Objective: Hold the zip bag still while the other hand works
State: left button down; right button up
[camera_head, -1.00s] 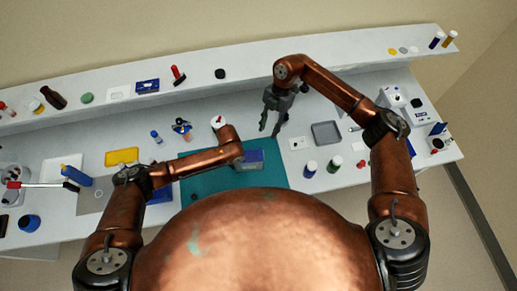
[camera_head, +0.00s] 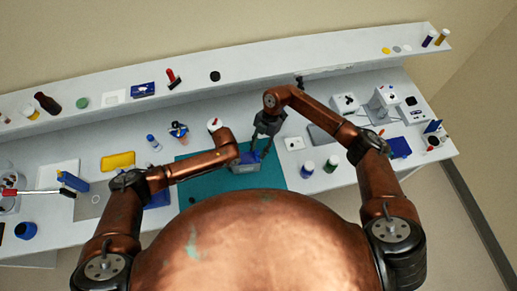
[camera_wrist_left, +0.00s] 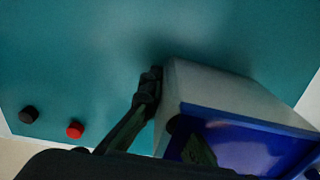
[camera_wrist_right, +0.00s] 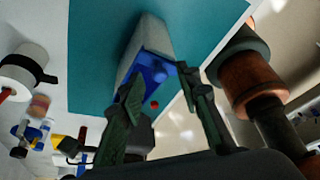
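The zip bag (camera_head: 247,162) looks like a grey block with a blue end, lying on the teal mat (camera_head: 210,185). In the left wrist view the bag (camera_wrist_left: 245,115) has one finger of my left gripper (camera_wrist_left: 166,100) against its grey side and the other over its blue face. The gripper appears shut on that edge; the exact contact is dark. In the right wrist view a blue knob stands out from the bag's blue end (camera_wrist_right: 150,68). My right gripper (camera_wrist_right: 158,82) is open above that end, its fingers apart on either side, with nothing clearly held.
A red cap (camera_wrist_left: 75,130) and a black cap (camera_wrist_left: 28,115) lie on the mat. Two bottles (camera_head: 307,169) stand right of the mat, with a grey tray (camera_head: 322,136) behind. A yellow tray (camera_head: 118,160) and blue bottle (camera_head: 153,142) are at left. A shelf runs along the back.

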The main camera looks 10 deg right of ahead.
jog(key=shift+c, duration=0.2)
grip_shut()
dwell(0.6)
